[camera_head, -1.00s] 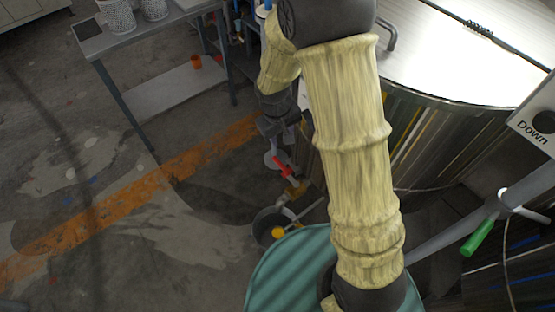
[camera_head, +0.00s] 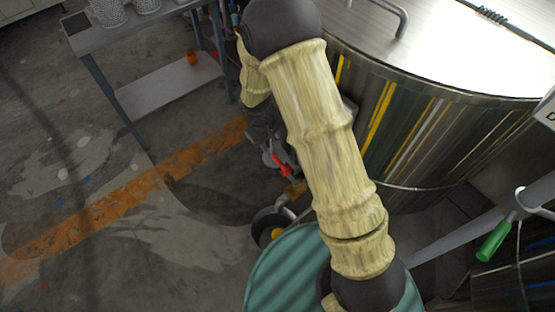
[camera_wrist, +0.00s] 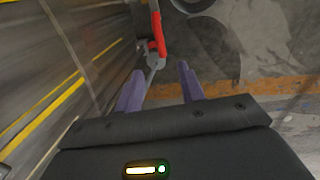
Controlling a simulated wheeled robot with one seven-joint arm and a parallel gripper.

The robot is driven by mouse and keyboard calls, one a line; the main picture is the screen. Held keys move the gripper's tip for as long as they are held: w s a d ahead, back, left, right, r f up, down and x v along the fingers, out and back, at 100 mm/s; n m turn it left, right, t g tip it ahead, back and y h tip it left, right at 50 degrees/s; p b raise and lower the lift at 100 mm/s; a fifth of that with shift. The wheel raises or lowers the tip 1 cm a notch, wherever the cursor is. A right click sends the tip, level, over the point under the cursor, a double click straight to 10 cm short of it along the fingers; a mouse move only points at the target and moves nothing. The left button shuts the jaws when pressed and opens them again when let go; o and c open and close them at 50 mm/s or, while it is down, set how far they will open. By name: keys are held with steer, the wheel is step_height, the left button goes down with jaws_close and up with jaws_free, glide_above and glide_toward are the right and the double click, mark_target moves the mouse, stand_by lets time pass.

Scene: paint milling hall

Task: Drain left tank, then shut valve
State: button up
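A large steel tank (camera_head: 420,125) with a bright lid fills the upper right of the head view; its side shows at the left of the wrist view (camera_wrist: 40,80). A valve with a red handle (camera_head: 281,163) sits low beside it, partly hidden by my arm. The red handle also shows in the wrist view (camera_wrist: 157,30), ahead of my gripper. My gripper (camera_wrist: 161,82) has its two purple fingers apart, with nothing held between them. The handle lies beyond the fingertips and looks apart from them. A green handle (camera_head: 493,240) is at the lower right.
A wheel with a yellow hub (camera_head: 270,226) is below the valve. Floor with an orange stripe (camera_head: 130,195) is clear at left.

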mark_target(278, 161)
steer(key=f, duration=0.4)
steer(key=w+d+f+b, duration=0.1)
steer(key=f, duration=0.4)
steer(key=d+f+b, duration=0.1)
steer(key=f, duration=0.3)
steer(key=shift+w+d+f, duration=0.15)
steer(key=shift+w+f, duration=0.1)
steer(key=shift+w, duration=0.1)
steer(key=shift+c, duration=0.5)
jaws_close()
